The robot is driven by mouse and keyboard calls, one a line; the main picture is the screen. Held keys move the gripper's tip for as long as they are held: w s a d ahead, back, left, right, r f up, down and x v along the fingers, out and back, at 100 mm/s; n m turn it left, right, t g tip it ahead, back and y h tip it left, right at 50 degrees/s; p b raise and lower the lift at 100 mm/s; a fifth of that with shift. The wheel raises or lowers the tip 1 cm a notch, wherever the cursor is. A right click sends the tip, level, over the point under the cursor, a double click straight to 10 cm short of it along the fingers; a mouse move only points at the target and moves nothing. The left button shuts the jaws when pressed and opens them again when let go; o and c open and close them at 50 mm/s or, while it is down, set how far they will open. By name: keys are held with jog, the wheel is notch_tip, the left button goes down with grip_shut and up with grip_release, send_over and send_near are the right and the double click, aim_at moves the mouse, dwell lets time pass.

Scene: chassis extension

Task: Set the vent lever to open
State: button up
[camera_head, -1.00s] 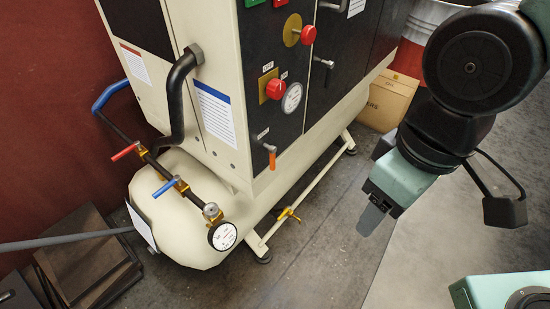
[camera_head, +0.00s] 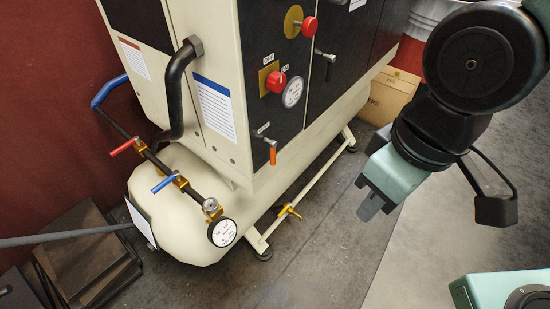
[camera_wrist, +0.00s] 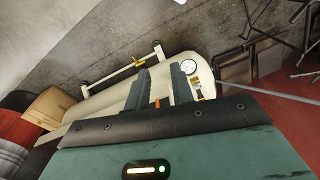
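An orange-handled lever (camera_head: 272,155) hangs from a small pivot on the machine's dark front panel, its handle pointing down, with a small label above it. A second, dark lever (camera_head: 325,58) sits higher on the panel. I cannot read the labels, so which one is the vent lever is unclear. My gripper (camera_head: 368,206) is right of the machine, pointing down, apart from both levers. In the wrist view its two fingers (camera_wrist: 160,82) stand apart with nothing held. An orange bit (camera_wrist: 157,103), likely the orange handle, shows in the gap beyond them.
The cream machine cabinet (camera_head: 215,130) stands over a rounded tank (camera_head: 180,225). Pipe valves have a red handle (camera_head: 122,147) and a blue handle (camera_head: 164,184), beside a gauge (camera_head: 223,232). A cardboard box (camera_head: 391,95) stands behind. The floor (camera_head: 320,250) before the machine is clear.

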jog(key=w+a+f+t+y+b, duration=0.3)
jog(key=a+f+y+b, duration=0.1)
jog(key=a+f+b, duration=0.55)
jog(key=m+t+b, duration=0.4)
jog(key=t+b, duration=1)
jog(key=b, duration=0.3)
send_near(274, 156)
jog(key=b+x, duration=0.2)
jog(key=x, duration=0.6)
jog(key=shift+f, duration=0.1)
jog(key=shift+w+a, duration=0.2)
jog(key=shift+w, duration=0.45)
